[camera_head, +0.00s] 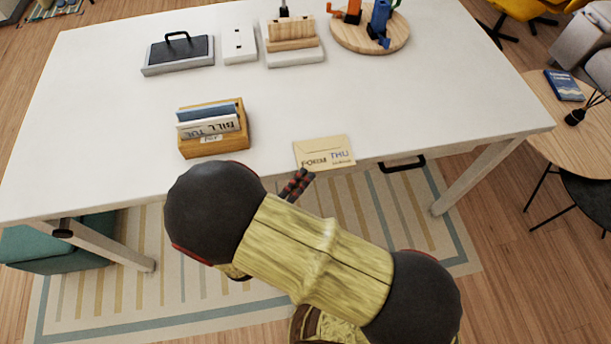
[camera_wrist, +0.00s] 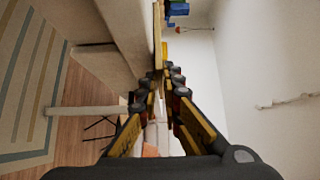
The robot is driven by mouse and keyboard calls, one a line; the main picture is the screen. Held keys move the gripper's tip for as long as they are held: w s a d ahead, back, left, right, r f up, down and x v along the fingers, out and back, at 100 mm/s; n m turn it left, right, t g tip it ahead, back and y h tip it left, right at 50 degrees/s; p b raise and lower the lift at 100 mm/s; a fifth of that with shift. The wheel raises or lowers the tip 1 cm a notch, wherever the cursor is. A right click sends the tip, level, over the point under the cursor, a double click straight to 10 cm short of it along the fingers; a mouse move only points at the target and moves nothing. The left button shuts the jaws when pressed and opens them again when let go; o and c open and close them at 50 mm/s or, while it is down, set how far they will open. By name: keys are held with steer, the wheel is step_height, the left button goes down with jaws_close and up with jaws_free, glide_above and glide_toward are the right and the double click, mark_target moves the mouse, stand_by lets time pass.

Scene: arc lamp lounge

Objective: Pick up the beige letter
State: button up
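The beige letter (camera_head: 324,153) lies flat at the front edge of the white table (camera_head: 330,95), and its near part seems to reach past the edge. In the wrist view the letter (camera_wrist: 157,32) shows nearly edge-on as a thin strip just beyond my fingertips. My gripper (camera_head: 297,185) is at the letter's near left corner. In the wrist view my gripper (camera_wrist: 166,72) has its two fingers apart with a narrow gap, nearly in line with the strip. Whether the fingers touch it is hard to tell.
A wooden letter holder (camera_head: 214,145) with several letters stands left of the beige letter. A black-handled block (camera_head: 180,52), a white switch plate (camera_head: 239,44), a wooden rack (camera_head: 291,35) and a round tray (camera_head: 369,42) stand farther back. The tabletop's right part is clear.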

jaws_close()
stand_by(0.4)
step_height(320, 180, up, 2)
steer(key=p, duration=0.3)
steer(key=shift+r, duration=0.25)
